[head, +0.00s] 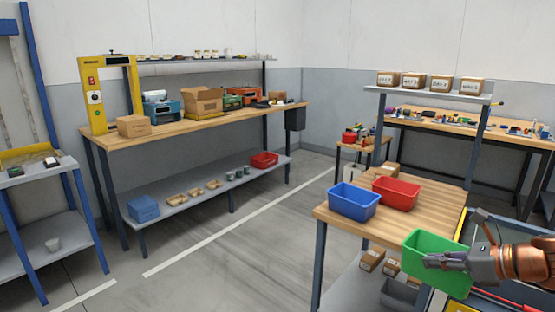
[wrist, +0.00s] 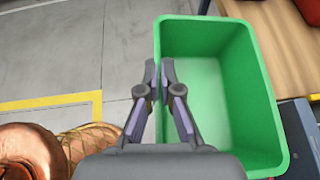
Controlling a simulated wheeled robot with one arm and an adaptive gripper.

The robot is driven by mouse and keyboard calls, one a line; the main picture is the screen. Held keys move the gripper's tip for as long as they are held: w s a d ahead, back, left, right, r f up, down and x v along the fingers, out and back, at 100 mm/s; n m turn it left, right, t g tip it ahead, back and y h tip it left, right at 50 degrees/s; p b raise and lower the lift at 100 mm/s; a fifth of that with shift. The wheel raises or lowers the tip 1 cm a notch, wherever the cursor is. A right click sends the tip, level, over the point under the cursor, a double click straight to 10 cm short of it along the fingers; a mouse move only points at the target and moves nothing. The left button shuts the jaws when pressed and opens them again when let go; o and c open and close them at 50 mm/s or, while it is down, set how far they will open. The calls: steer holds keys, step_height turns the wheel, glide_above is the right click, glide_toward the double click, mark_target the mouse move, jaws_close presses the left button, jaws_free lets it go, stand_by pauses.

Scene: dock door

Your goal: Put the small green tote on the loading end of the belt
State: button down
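The small green tote (head: 452,243) is an open, empty bin at the right front corner of a wooden table in the head view. My gripper (head: 430,260) overlaps its near side. In the wrist view, the fingers of my gripper (wrist: 159,82) are close together on either side of the left wall of the tote (wrist: 272,130), pinching it. Floor shows to the left of the tote and the wooden tabletop to its right. The tote looks roughly level. I cannot pick out a belt for certain in either view.
A blue bin (head: 354,202) and a red bin (head: 397,193) stand on the wooden table (head: 335,223). Boxes sit on its lower shelf. A long bench (head: 215,117) with a yellow arch (head: 93,97) stands at the back left. The floor (head: 230,250) between is clear.

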steer(key=w+a+m+t+h, duration=0.1)
steer(key=w+a, duration=0.2)
steer(key=w, duration=0.3)
steer(key=w+a+m+h, duration=0.1)
steer(key=w+a, duration=0.2)
steer(key=w, duration=0.2)
steer(key=w+a+f+m+t+h, duration=0.25)
steer(key=w+a, duration=0.25)
steer(key=a, duration=0.6)
step_height(320, 180, up, 16)
steer(key=p, duration=1.6)
steer(key=shift+d+m+g, duration=0.2)
steer(key=shift+m+g, duration=0.15)
steer(key=shift+g, duration=0.1)
steer(key=shift+f, duration=0.15)
